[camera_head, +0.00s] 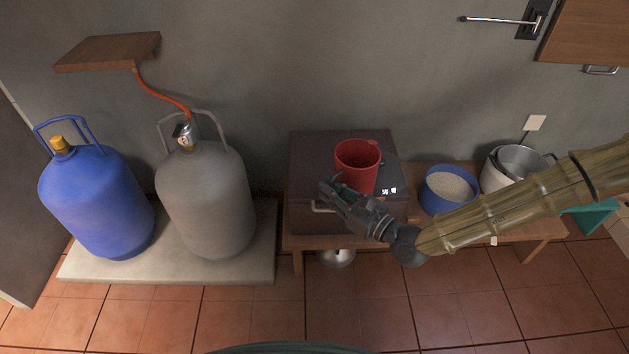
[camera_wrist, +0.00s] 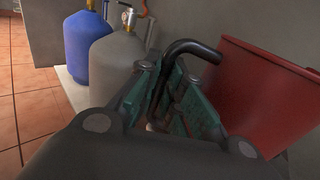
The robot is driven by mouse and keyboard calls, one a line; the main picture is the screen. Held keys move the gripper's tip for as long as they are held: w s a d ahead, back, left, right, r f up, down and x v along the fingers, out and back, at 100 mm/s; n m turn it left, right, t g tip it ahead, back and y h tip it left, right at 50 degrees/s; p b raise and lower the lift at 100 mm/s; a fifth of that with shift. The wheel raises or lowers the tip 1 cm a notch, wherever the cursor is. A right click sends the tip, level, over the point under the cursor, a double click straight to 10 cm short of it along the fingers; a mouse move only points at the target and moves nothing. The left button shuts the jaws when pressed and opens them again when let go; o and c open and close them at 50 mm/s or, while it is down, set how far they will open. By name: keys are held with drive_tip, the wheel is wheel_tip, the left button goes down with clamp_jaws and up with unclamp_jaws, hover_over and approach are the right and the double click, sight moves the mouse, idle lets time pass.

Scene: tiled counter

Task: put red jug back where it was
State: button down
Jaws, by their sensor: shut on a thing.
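The red jug (camera_head: 357,166) is upright, at or just above the top of a dark box (camera_head: 308,160) on a low wooden bench; I cannot tell whether its base touches. My gripper (camera_head: 333,192) is at the jug's front left side. In the wrist view the gripper (camera_wrist: 178,105) is shut on a black bent handle (camera_wrist: 192,47) that reaches toward the red wall of the jug (camera_wrist: 262,90). The jug's lower part and handle are hidden by the gripper in the head view.
A blue tub of pale grain (camera_head: 432,203) and metal pots (camera_head: 492,178) stand right of the box on the bench (camera_head: 530,232). Blue (camera_head: 97,205) and grey (camera_head: 207,205) gas cylinders stand on a slab at left. A metal bowl (camera_head: 336,258) is under the bench.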

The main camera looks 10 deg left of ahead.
drive_tip(key=w+a+f+b, duration=0.1)
drive_tip(key=w+a+b, duration=0.1)
drive_tip(key=w+a, duration=0.1)
drive_tip(key=w+a+f+b, duration=0.2)
drive_tip(key=w+a, duration=0.1)
drive_tip(key=a, duration=0.2)
drive_tip(key=w+a+f+b, duration=0.2)
drive_tip(key=w+a, duration=0.1)
drive_tip(key=a, duration=0.1)
drive_tip(key=shift+w+a, duration=0.35)
drive_tip(key=c, duration=1.5)
unclamp_jaws()
drive_tip(key=shift+f, duration=0.15)
drive_tip(key=shift+c, duration=0.2)
drive_tip(key=shift+s+d+r, duration=0.1)
drive_tip(key=shift+d+r, duration=0.1)
drive_tip(key=p+v, duration=0.3)
drive_tip(key=v, duration=0.8)
drive_tip(key=shift+s+d, duration=0.15)
drive_tip(key=shift+d, duration=0.15)
